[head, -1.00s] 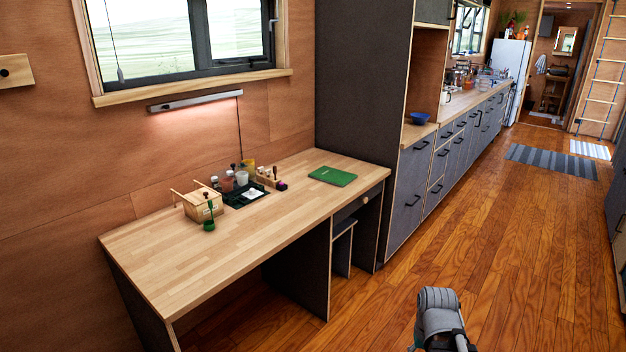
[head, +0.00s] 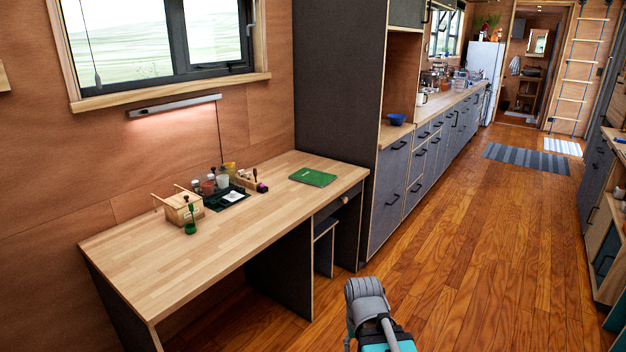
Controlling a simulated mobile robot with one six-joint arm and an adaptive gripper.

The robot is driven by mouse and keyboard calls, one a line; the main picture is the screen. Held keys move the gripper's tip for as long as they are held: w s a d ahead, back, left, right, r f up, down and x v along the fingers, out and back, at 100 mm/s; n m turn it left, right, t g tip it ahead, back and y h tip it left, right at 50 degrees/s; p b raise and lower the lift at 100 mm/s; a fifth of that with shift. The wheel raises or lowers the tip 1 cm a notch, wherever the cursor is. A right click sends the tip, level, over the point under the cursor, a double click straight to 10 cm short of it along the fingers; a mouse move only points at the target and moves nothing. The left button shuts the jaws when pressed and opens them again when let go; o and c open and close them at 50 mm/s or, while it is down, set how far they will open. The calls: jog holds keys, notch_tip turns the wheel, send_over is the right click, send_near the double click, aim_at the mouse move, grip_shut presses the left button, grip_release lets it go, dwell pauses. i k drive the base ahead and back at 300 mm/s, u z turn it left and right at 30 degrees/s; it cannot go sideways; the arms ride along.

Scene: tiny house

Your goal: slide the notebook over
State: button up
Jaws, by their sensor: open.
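A green notebook (head: 313,177) lies flat and closed on the wooden desk (head: 130,258), towards its far right end, near the tall dark cabinet side. The tabletop around the notebook is bare on the near side. Part of my arm, grey and teal, shows at the bottom of the head view, over the floor in front of the desk and apart from it. My gripper itself does not show.
A wooden box (head: 183,210), a green-handled item (head: 190,222), a dark tray (head: 226,198) with jars and a small rack (head: 246,182) stand along the wall, left of the notebook. The desk's front left is clear. Open floor (head: 440,280) lies to the right.

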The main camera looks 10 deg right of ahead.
aim_at(320, 179)
jog(key=u, duration=0.25)
jog(key=i, duration=1.5)
jog(key=z, duration=0.55)
jog(key=i, duration=0.5)
jog(key=z, duration=0.45)
